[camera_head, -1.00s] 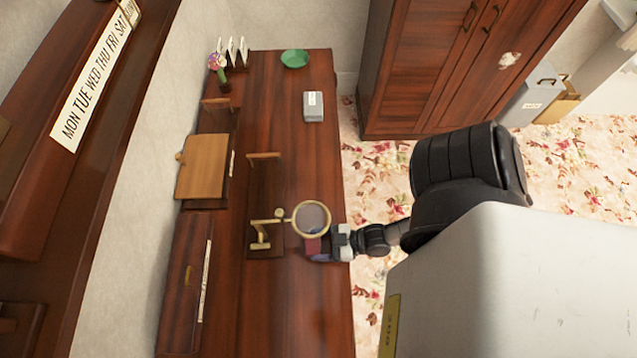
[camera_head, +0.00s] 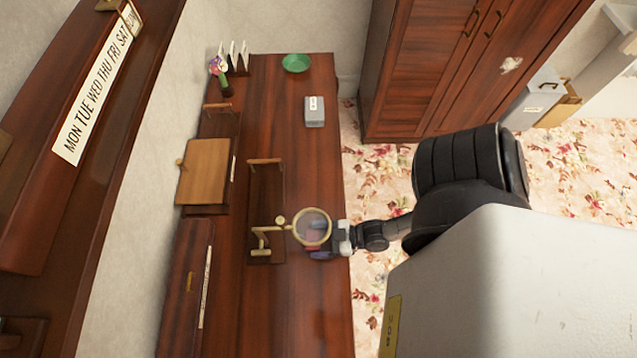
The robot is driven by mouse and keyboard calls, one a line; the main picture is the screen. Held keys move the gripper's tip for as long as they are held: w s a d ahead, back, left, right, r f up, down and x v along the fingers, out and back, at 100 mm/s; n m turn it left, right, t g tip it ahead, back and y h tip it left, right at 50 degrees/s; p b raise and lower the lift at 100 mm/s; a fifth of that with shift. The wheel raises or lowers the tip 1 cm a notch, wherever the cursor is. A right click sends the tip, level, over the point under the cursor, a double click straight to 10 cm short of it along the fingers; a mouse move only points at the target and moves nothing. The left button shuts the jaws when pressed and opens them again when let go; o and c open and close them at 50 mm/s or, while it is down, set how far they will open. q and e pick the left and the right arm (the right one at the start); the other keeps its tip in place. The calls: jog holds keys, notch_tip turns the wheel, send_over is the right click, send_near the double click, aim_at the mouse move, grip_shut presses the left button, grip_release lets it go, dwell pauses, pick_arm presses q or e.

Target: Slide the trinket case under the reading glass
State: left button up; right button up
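The reading glass (camera_head: 312,213) is a round lens in a brass-coloured ring, held by a brass arm on a dark wooden stand on the desk. A small reddish thing, apparently the trinket case (camera_head: 312,240), lies at the lens's lower edge, partly beneath it and partly seen through the glass. My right gripper (camera_head: 322,250) reaches in from the right at desk height, with its bluish fingers right by the case. The fingers are small and partly covered by the lens, so I cannot tell whether they grip it or only touch it. My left gripper is not in view.
The dark wooden desk (camera_head: 290,310) is clear in front of the stand. A grey box (camera_head: 314,112) and a green bowl (camera_head: 296,63) stand farther back. A tan wooden panel (camera_head: 203,171) and a flower vase (camera_head: 222,82) are along the wall side.

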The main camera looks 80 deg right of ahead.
jog(key=shift+o, duration=1)
jog(key=shift+s, duration=0.1)
jog(key=v, duration=1.3)
jog(key=shift+s, duration=0.3)
jog(key=shift+r, duration=0.1)
